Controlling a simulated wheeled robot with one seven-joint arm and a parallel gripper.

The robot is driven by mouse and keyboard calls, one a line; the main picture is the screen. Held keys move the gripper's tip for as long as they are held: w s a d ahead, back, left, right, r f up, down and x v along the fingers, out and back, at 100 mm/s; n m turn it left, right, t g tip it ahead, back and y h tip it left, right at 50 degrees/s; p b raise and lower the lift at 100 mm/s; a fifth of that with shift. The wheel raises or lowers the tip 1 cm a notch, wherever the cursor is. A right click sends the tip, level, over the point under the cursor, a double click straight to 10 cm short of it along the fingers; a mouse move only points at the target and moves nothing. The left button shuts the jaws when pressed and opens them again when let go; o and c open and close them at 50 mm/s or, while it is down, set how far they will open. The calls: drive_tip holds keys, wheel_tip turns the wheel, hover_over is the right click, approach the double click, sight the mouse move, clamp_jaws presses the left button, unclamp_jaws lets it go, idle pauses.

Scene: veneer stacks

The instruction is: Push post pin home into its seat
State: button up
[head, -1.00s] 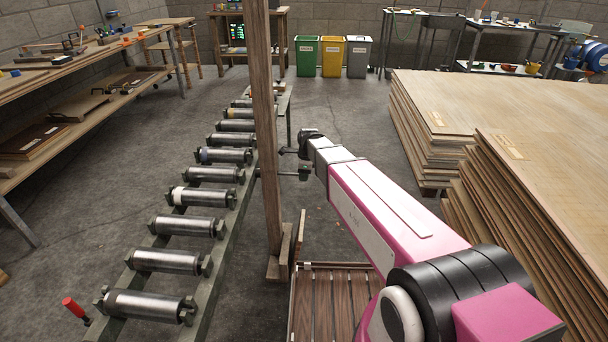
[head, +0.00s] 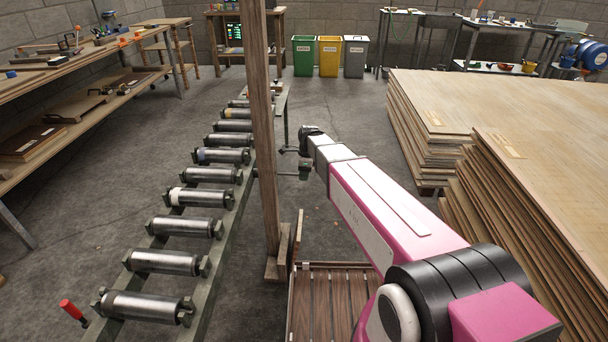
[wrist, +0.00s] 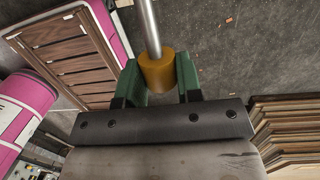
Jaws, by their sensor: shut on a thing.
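My gripper (wrist: 160,85) has green fingers, shut around the orange-yellow knob (wrist: 158,72) of a pin. The pin's bare metal rod (wrist: 149,25) runs from the knob out of the top of the wrist view. In the head view my gripper (head: 304,168) is right of the tall wooden post (head: 263,130), and the thin rod (head: 285,173) reaches left towards it, roughly level. The knob is clear of the post, with a length of rod showing between. The seat and the rod's tip are hidden, so I cannot tell how deep the pin sits.
A roller conveyor (head: 228,225) runs along the post's left, with a red handle (head: 72,310) at its near end. Veneer stacks (head: 510,190) stand right of my arm. A slatted wooden pallet (head: 333,300) lies below. Bare floor (head: 345,110) is beyond my gripper.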

drive_tip(key=shift+a, duration=0.65)
drive_tip(key=shift+d, duration=0.15)
idle(0.4)
drive_tip(key=shift+d, duration=0.45)
drive_tip(key=shift+s, duration=0.1)
drive_tip(key=shift+s+t, duration=0.15)
drive_tip(key=shift+t, duration=0.75)
